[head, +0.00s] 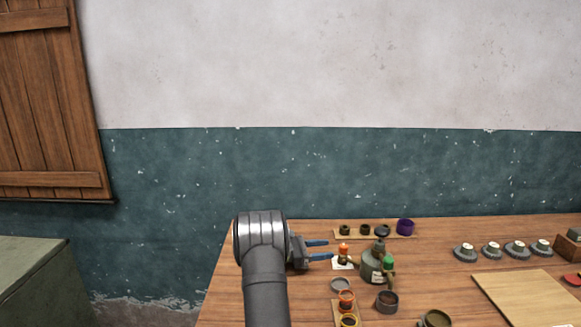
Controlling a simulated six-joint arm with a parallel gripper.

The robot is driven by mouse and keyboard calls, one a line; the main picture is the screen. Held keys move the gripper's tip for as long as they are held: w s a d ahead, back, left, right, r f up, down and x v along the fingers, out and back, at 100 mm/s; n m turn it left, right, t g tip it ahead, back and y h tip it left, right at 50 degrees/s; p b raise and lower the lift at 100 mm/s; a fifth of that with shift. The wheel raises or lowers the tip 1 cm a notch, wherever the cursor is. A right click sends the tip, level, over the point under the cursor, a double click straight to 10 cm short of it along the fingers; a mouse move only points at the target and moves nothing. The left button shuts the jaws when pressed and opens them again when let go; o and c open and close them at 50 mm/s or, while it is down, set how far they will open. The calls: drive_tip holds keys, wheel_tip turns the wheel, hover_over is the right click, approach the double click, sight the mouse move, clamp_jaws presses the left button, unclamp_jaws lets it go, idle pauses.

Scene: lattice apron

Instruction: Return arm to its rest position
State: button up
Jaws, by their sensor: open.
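My gripper (319,249) is at the end of my grey arm, over the left part of the wooden table (232,296). Its two blue fingers point right and are apart, with nothing seen between them. Just right of the fingertips is a small orange-topped item (343,250) on a white square. I cannot tell how far the fingertips are from it in depth. My arm hides part of the table's left side.
Several small pots, including a purple one (405,227), line the back. A light board (530,299) lies right. A green box (32,272) stands left of the table.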

sight(347, 246)
drive_tip(key=d, duration=0.6)
drive_tip(key=w+d, duration=0.1)
drive_tip(key=d, duration=0.1)
drive_tip(key=shift+d, duration=0.4)
drive_tip(key=shift+w+d+n+t, duration=0.2)
drive_tip(key=shift+n+t, duration=0.1)
drive_tip(key=shift+t, duration=0.1)
drive_tip(key=n+t+y, duration=0.1)
drive_tip(key=n+t, duration=0.1)
drive_tip(key=t, duration=0.1)
drive_tip(key=n+t+y, duration=0.1)
drive_tip(key=t, duration=0.1)
drive_tip(key=n+t+y, duration=0.1)
drive_tip(key=n+t, duration=0.1)
drive_tip(key=n+t+y, duration=0.1)
drive_tip(key=t+y, duration=0.1)
drive_tip(key=shift+w+a+n, duration=0.3)
drive_tip(key=shift+w+n, duration=0.1)
drive_tip(key=shift+t, duration=0.3)
drive_tip(key=v, duration=1)
drive_tip(key=shift+s+a+r, duration=0.1)
drive_tip(key=shift+s+a, duration=0.1)
drive_tip(key=shift+w, duration=0.1)
